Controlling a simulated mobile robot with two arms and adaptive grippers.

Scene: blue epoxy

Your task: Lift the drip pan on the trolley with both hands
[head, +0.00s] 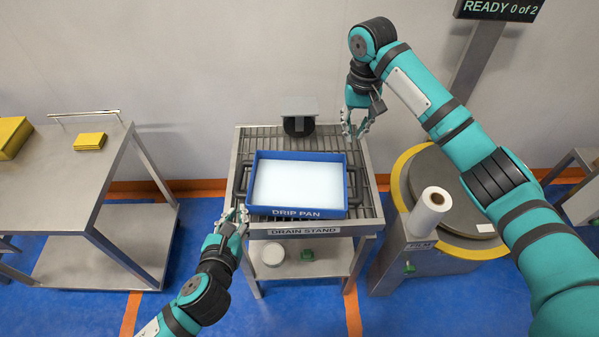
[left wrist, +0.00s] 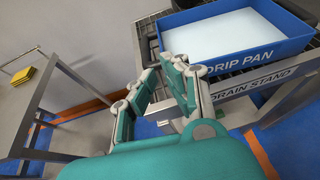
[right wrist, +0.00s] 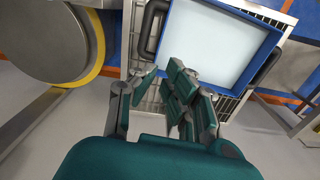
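The blue drip pan (head: 297,212) sits on the slatted top of a metal stand labelled DRAIN STAND (head: 303,231). It looks filled with something pale and flat, and has a dark handle on its left side (head: 243,180) and right side (head: 354,187). My left gripper (head: 237,214) is open and empty by the stand's front left corner, apart from the pan. The pan also shows in the left wrist view (left wrist: 235,58). My right gripper (head: 356,128) is open and empty above the stand's back right corner, apart from the right handle. The pan also shows in the right wrist view (right wrist: 235,15).
A metal table (head: 75,165) with yellow items stands at left. A round turntable (head: 440,180) and a post with a film roll (head: 432,205) stand close at right. A dark, flat-topped object (head: 299,118) is behind the pan. A sign (head: 497,7) reads READY 0 of 2.

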